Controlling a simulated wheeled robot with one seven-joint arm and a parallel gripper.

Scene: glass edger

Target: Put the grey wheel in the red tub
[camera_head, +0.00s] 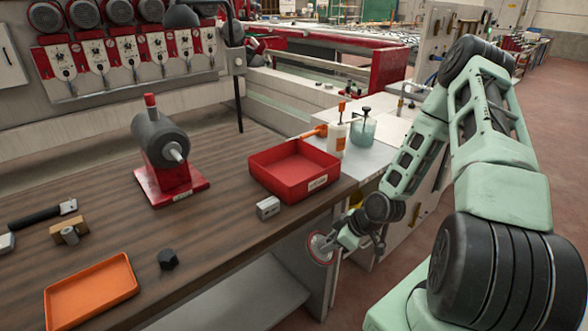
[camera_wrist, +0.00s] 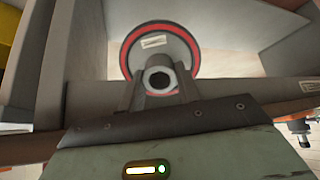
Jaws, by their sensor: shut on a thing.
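The grey wheel (camera_wrist: 150,45) has a red band near its rim and a hub with a central hole. My gripper (camera_wrist: 158,92) is shut on its hub in the wrist view. In the head view the wheel (camera_head: 320,248) hangs at my gripper (camera_head: 338,238), off the front right corner of the bench and lower right of the tub. The red tub (camera_head: 260,161) is a square, open tray on the wooden bench, with a pale label on its front wall. Its visible floor is empty. The wheel is apart from the tub.
A grey metal block (camera_head: 268,208) sits just in front of the tub. A grey motor on a red base (camera_head: 163,150) stands left of it. Bottles (camera_head: 362,132) stand behind right. An orange tray (camera_head: 92,291) and a black knob (camera_head: 168,259) lie front left.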

